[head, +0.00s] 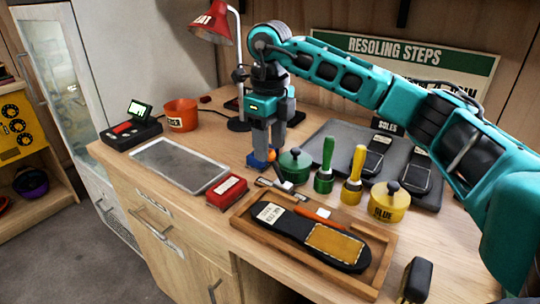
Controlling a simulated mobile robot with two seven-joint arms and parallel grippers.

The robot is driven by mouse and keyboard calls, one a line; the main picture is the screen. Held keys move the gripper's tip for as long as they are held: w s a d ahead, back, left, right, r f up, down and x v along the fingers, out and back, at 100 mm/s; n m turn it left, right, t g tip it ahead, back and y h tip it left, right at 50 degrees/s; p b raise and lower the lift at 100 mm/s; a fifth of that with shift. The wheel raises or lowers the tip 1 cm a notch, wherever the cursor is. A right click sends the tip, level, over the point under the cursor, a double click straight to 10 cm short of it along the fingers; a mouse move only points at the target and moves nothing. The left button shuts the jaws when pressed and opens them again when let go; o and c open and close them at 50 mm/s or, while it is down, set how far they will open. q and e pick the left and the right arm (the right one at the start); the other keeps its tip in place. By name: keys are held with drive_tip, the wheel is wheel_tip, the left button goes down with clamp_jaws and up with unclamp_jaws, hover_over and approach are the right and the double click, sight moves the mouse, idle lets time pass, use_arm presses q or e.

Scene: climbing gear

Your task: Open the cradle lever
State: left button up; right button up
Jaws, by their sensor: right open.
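The wooden cradle (243,222) lies on the front of the bench with a dark shoe sole (290,231) in it. At its back edge is a metal bracket (283,192). A dark lever (281,174) appears to rise from the bracket, tilted back and left, with an orange knob (270,155) at its top. My left gripper is out of view.
A green pot (295,166), green-handled tool (325,165), yellow-handled tool (354,176) and yellow glue pot (388,202) stand close right of the gripper. A red box (227,190) and a flat grey panel (180,165) lie left. A black brush (417,279) is front right.

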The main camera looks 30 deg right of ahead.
sight(276, 167)
drive_tip(key=shift+f, duration=1.5)
drive_tip(key=shift+c, duration=0.2)
clamp_jaws()
